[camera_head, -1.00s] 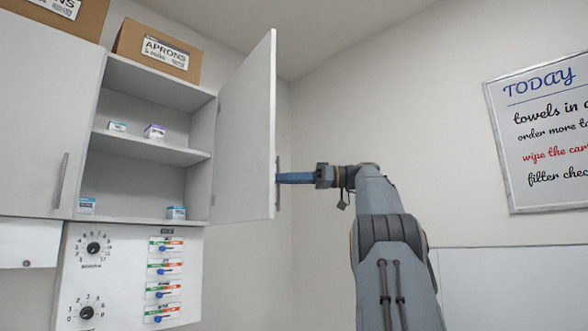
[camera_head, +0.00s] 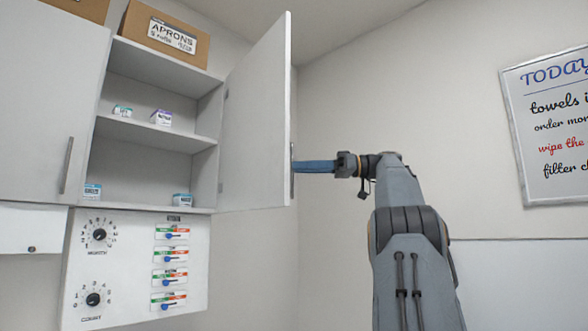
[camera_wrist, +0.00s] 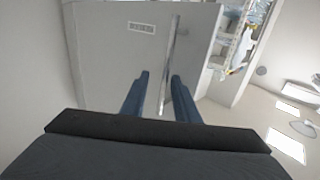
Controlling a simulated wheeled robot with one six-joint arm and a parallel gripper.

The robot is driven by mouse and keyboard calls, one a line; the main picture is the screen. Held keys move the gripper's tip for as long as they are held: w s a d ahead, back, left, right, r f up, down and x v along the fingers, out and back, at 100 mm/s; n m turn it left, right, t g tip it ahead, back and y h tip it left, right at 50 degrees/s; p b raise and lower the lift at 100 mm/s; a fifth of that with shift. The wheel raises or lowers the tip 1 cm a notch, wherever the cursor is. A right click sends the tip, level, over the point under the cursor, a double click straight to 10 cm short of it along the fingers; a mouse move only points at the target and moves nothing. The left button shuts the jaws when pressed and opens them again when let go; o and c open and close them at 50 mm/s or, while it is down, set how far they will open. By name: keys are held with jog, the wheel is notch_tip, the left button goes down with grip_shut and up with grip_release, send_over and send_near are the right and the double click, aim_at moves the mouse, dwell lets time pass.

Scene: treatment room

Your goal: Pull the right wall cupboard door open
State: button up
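The right wall cupboard door (camera_head: 255,125) stands wide open, swung out from the cupboard (camera_head: 155,62), whose shelves are exposed. Its vertical bar handle (camera_head: 292,172) is near the door's free edge. My gripper (camera_head: 297,167) is at this handle, reaching in from the right. In the wrist view, the handle (camera_wrist: 173,45) runs between the two blue fingers of my gripper (camera_wrist: 160,85). The fingers are apart, with a visible gap to the left of the bar, so they are around it rather than clamped on it. Any light contact with the right finger cannot be told.
The left cupboard door (camera_head: 45,95) is closed. Small boxes, including one (camera_head: 161,118), stand on the shelves. An aprons carton (camera_head: 165,32) sits on top. A control panel (camera_head: 135,265) is below. A whiteboard (camera_head: 550,130) hangs on the right wall. The corner behind the door looks clear.

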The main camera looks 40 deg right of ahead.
jog(key=p+v, duration=0.1)
jog(key=v, duration=0.4)
jog(key=shift+a, duration=0.1)
dwell(0.5)
